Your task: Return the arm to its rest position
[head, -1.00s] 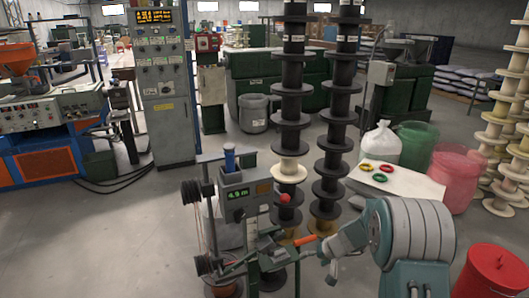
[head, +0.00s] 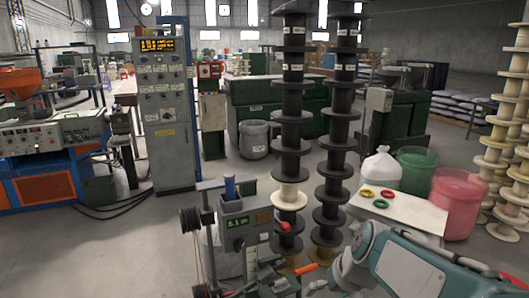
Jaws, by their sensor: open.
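My arm (head: 415,268) shows at the lower right, with a teal and grey link running from the right edge toward the lower middle. My gripper (head: 316,287) is at its end, small and close to the bottom edge, just right of the bench machine's orange handle (head: 305,269). It is open, and I see nothing held in it. Its lower part is cut off or hard to make out.
The grey bench machine (head: 238,222) with a green display stands left of my gripper. Two tall dark spool stacks (head: 292,100) (head: 342,105) rise behind it. A white table (head: 420,212) carries red, yellow and green rings. Open floor (head: 100,250) lies left.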

